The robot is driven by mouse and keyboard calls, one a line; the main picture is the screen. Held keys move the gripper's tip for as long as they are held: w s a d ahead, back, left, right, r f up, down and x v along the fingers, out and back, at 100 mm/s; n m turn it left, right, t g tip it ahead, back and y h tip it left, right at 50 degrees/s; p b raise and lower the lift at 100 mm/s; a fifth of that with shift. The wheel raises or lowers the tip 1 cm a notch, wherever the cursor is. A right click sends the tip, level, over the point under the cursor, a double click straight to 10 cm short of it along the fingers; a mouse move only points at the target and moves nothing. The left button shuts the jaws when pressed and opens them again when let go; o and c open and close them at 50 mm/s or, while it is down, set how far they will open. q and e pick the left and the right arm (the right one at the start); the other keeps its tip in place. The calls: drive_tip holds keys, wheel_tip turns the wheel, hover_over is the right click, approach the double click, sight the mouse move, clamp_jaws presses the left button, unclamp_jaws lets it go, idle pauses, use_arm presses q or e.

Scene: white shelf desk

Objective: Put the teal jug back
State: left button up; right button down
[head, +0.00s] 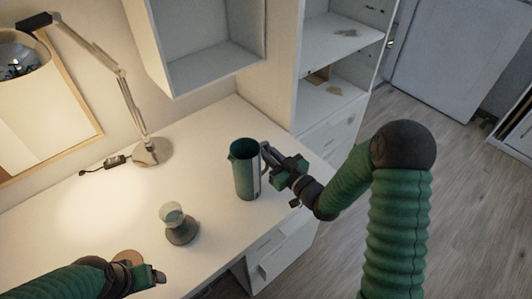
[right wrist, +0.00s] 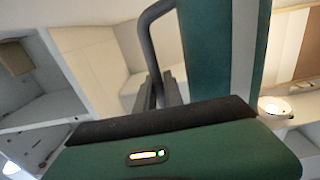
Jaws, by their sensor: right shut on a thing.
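The teal jug (head: 244,170) stands upright on or just above the white desk, near its right edge; I cannot tell whether its base touches. Its handle faces right. My right gripper (head: 270,160) is shut on the jug's handle. In the right wrist view the jug (right wrist: 222,50) fills the upper middle, with the dark handle (right wrist: 146,35) running down between the fingers (right wrist: 160,92). My left gripper (head: 150,277) is low at the left over the desk, away from the jug; its fingers are too small to judge.
A glass-topped vessel with a dark base (head: 180,224) stands left of the jug. A desk lamp (head: 152,152) stands at the back. A wall cabinet (head: 205,50) hangs above, and an open shelf unit (head: 325,100) stands behind right. The desk's left middle (head: 90,215) is clear.

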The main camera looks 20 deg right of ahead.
use_arm(q)
drive_tip(key=shift+a, duration=0.1)
use_arm(e)
drive_tip(key=shift+a, duration=0.15)
use_arm(q)
drive_tip(key=shift+a, duration=0.1)
use_arm(e)
drive_tip(key=c, duration=1.5)
unclamp_jaws()
drive_tip(key=shift+a, duration=0.1)
drive_tip(key=shift+o, duration=0.2)
